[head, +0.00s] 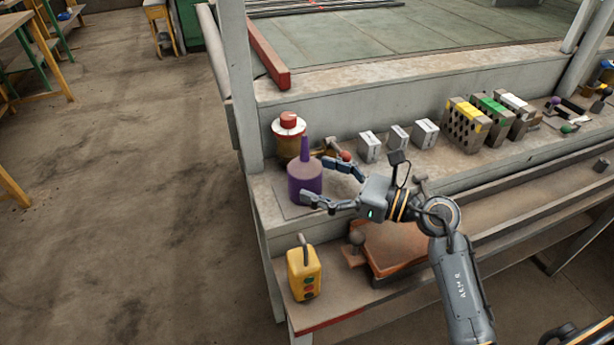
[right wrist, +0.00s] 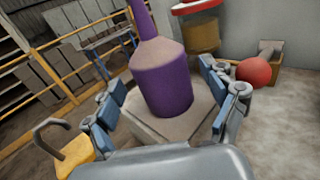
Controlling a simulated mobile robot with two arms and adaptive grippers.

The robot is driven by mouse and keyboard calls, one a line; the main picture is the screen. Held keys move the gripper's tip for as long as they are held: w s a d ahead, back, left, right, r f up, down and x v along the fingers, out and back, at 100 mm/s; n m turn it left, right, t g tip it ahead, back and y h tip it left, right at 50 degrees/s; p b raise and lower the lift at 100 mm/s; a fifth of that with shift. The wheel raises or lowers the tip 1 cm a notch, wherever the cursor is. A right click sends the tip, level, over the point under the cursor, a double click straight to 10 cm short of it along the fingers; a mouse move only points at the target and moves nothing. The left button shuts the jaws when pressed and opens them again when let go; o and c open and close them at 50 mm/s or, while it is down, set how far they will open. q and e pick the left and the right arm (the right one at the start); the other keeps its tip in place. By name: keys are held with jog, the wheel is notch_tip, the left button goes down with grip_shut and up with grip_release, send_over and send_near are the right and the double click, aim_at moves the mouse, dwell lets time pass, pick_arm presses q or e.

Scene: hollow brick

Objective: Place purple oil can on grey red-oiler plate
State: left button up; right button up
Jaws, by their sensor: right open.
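The purple oil can (head: 304,180) stands upright on the grey plate (head: 287,208) at the left end of the bench shelf. In the right wrist view the purple can (right wrist: 163,82) rests on the grey plate (right wrist: 150,129), its base within the plate's edges. My right gripper (head: 320,182) is open, with its fingers on either side of the can. In the right wrist view the open right gripper (right wrist: 160,95) shows gaps between its fingers and the can. My left gripper is not in view.
A jar with a white and red lid (head: 289,127) stands just behind the can. A red ball (right wrist: 254,72) is right of the fingers. A yellow box with coloured buttons (head: 304,273) sits lower in front. White boxes (head: 398,137) and hollow bricks (head: 466,125) stand to the right.

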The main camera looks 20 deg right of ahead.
aim_at(321, 180)
jog(key=v, duration=0.4)
jog(key=shift+s+d+b, duration=0.1)
jog(key=shift+s+b, duration=0.05)
jog(key=shift+b, duration=0.25)
